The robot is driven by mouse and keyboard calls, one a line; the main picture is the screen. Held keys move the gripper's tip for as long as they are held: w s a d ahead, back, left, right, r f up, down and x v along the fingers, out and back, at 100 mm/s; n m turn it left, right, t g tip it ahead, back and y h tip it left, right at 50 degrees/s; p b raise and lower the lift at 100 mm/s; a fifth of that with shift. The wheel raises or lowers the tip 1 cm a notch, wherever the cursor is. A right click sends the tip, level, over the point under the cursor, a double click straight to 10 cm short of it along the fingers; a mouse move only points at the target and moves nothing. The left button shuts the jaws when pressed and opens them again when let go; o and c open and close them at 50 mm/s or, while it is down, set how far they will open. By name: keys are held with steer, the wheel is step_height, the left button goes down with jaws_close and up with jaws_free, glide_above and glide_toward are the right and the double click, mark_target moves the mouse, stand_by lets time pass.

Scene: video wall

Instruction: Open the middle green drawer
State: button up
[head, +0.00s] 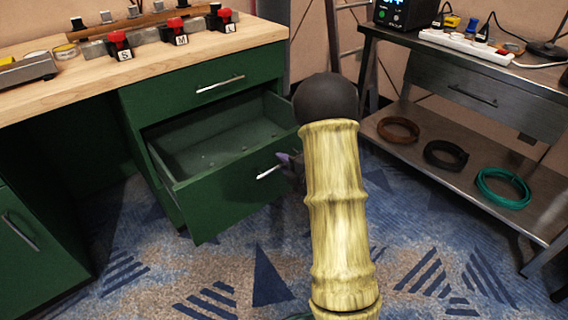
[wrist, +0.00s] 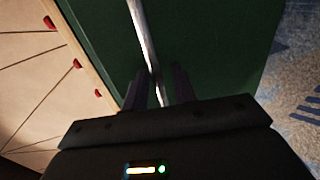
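The middle green drawer (head: 232,196) stands pulled well out of the green workbench, and its interior looks empty. Its silver bar handle (head: 268,172) is on the front panel. My gripper (head: 287,168) is at the right part of that handle, partly hidden behind my arm. In the wrist view the handle (wrist: 143,30) runs between the two dark fingers of my gripper (wrist: 160,82). The fingers stand apart, with a gap visible beside the bar. The green front panel (wrist: 220,45) fills much of that view.
A closed green drawer (head: 215,88) is above the open one. Patterned carpet (head: 220,270) is clear in front.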

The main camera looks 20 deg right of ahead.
steer(key=p+v, duration=0.6)
steer(key=v, duration=1.1)
steer(key=shift+s+p, duration=0.2)
steer(key=shift+p, duration=0.2)
